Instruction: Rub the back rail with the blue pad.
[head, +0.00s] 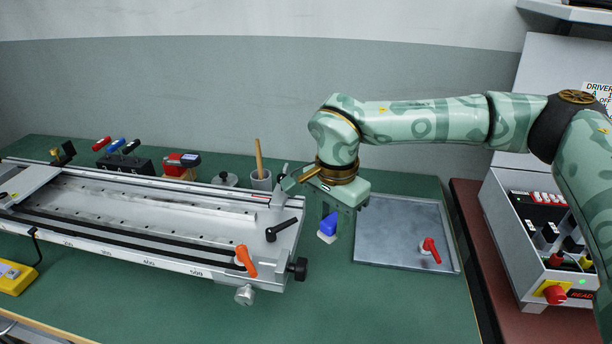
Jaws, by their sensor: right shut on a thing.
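The blue pad (328,224) has a blue grip and a pale underside. My right gripper (339,210) points down and is shut on its blue grip, just right of the long metal fixture. The pad is low over the green bench; I cannot tell if its underside touches it. The back rail (180,186) runs along the far side of the fixture, left of and behind the pad, and the two are apart. My left gripper is not in view.
A grey tray (405,240) with a red-handled piece (430,249) lies to the right. A cup (261,181) with a wooden stick and a round-lidded item (225,179) stand behind the rail. The fixture has an orange lever (246,261) and a black lever (281,230).

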